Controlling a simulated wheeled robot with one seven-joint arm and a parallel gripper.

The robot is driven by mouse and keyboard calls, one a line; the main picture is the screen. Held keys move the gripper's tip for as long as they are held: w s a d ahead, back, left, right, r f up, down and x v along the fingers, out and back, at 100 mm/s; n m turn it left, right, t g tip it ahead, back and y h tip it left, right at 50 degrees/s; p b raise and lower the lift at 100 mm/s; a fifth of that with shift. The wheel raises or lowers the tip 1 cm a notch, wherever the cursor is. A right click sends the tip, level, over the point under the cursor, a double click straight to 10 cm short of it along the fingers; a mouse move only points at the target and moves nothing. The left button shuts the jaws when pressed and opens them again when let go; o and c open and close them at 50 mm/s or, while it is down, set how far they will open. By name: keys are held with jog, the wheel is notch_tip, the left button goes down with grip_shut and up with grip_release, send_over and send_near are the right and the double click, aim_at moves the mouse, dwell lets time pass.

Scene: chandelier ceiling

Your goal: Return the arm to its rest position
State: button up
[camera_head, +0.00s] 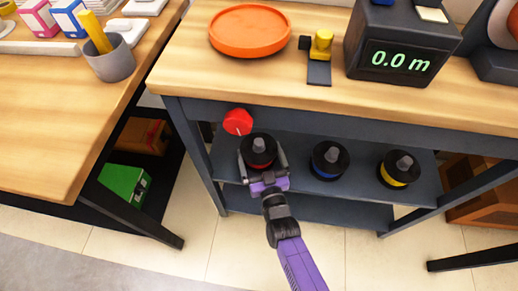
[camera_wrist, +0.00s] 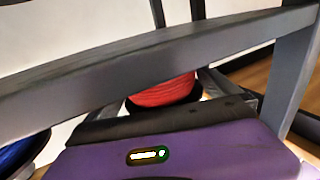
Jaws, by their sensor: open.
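My gripper (camera_head: 263,163) is at the front of the dark lower shelf under the wooden bench, at the end of my purple arm. Its two fingers are apart, one on each side of a black round object with a red band (camera_head: 258,146). I cannot tell whether the fingers touch it. In the wrist view, a red banded body (camera_wrist: 163,92) shows just beyond the purple gripper housing, partly hidden by a grey bar.
Blue-banded (camera_head: 329,159) and yellow-banded (camera_head: 398,168) objects stand to the right on the shelf (camera_head: 300,190). A red disc (camera_head: 238,122) is behind my gripper. The bench top (camera_head: 200,60) overhangs with an orange tray (camera_head: 250,30) and a display box (camera_head: 402,45). Open floor (camera_head: 190,225) lies in front.

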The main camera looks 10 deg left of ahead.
jog(key=p+v, duration=0.2)
jog(key=v, duration=0.4)
jog(key=shift+s+d+r, duration=0.1)
jog(key=shift+s, duration=0.15)
jog(key=shift+d, duration=0.1)
jog(key=s+d+h, duration=0.1)
jog(key=s+d, duration=0.6)
jog(key=d, duration=0.2)
jog(key=s+d+r+m+h, duration=0.1)
jog(key=s+d+r, duration=0.3)
jog(key=s, duration=0.3)
jog(key=s+d+r+m+g+h, duration=0.1)
jog(key=s+d+r, duration=0.25)
jog(key=s, duration=0.25)
jog(key=s+d+r+h, duration=0.1)
jog(key=s+d+r, duration=0.25)
jog(key=s, duration=0.35)
jog(key=s+d+r+m+g+h, duration=0.1)
jog(key=s+r, duration=0.2)
jog(key=r, duration=0.2)
jog(key=s+d+r+m+h, duration=0.1)
jog(key=s+r, duration=0.2)
jog(key=r, duration=0.3)
notch_tip(320, 180, up, 19)
jog(key=p, duration=1.9)
jog(key=shift+f, duration=0.2)
